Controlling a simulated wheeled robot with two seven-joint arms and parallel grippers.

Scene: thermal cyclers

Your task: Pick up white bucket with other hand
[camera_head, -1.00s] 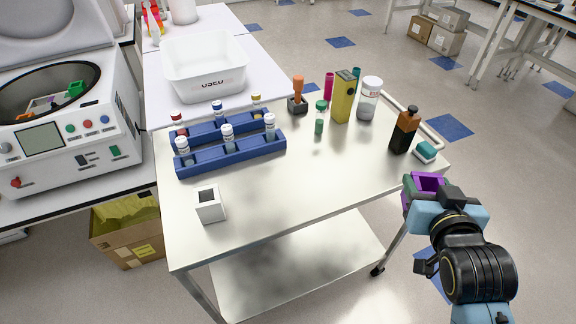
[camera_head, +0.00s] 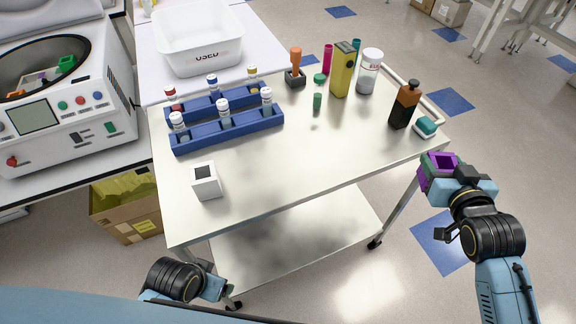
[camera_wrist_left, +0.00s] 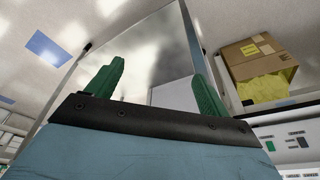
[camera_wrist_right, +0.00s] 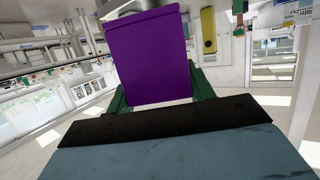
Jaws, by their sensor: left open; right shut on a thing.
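The small white bucket (camera_head: 205,181), a square block with a dark opening, stands upright near the front left of the steel table. My left gripper (camera_head: 222,289) is low in front of the table, below and apart from the white bucket. Its green fingers are spread with nothing between them in the left wrist view (camera_wrist_left: 158,88). My right gripper (camera_head: 440,176) is shut on a purple bucket (camera_head: 443,160), off the table's right front corner. The purple bucket also fills the middle of the right wrist view (camera_wrist_right: 152,58).
Blue racks (camera_head: 228,128) with capped vials stand behind the white bucket. A yellow box (camera_head: 343,70), bottles and tubes stand at the back right. A centrifuge (camera_head: 55,110) is at left, and a white tub (camera_head: 200,45) behind. The table's front middle is clear.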

